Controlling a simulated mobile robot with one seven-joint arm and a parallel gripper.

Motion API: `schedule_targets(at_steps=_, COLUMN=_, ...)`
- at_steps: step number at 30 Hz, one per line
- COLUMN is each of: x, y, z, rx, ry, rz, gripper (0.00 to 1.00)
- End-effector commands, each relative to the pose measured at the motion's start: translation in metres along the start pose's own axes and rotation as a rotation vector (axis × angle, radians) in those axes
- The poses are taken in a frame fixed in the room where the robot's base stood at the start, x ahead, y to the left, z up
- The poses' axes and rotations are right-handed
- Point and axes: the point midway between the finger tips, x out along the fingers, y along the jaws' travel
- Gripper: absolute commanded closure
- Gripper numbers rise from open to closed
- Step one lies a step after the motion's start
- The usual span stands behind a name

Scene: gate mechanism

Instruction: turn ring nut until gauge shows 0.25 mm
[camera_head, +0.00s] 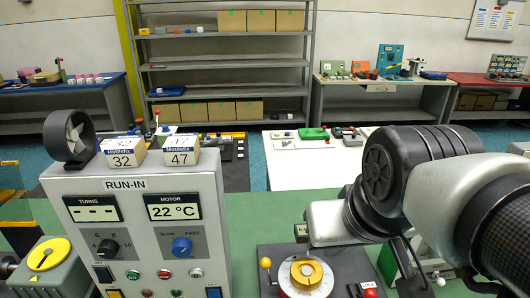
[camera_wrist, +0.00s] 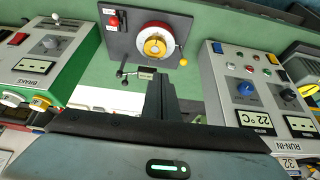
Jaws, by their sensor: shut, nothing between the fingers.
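A yellow ring (camera_head: 306,272), likely the ring nut, sits inside a round white scale on a dark plate (camera_head: 262,252) at the lower middle of the head view. The ring also shows in the wrist view (camera_wrist: 155,47), with a red band around it. I cannot tell which part is the gauge, and no 0.25 mm reading is legible. My gripper (camera_wrist: 160,80) is shut and empty in the wrist view. Its dark fingers point toward the plate, below the ring in the picture and apart from it. In the head view my arm hides the fingers.
A RUN-IN box (camera_head: 135,215) with displays and knobs stands left of the plate, with two numbered blocks on top. A BRAKE box (camera_wrist: 50,55) stands on the plate's other side. The plate carries a yellow ball knob (camera_head: 265,262) and a red knob (camera_head: 370,293).

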Motion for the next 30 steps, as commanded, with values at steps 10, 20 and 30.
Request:
schedule_targets(at_steps=10, x=0.002, y=0.0, z=-0.001, rx=-0.008, ry=-0.004, rz=0.002, gripper=0.85)
schedule_targets(at_steps=20, x=0.069, y=0.008, z=-0.046, rx=-0.414, ry=-0.232, rz=0.001, gripper=0.29)
schedule_targets(at_steps=30, x=0.168, y=0.019, z=-0.091, rx=-0.866, ry=-0.437, rz=-0.193, gripper=0.22)
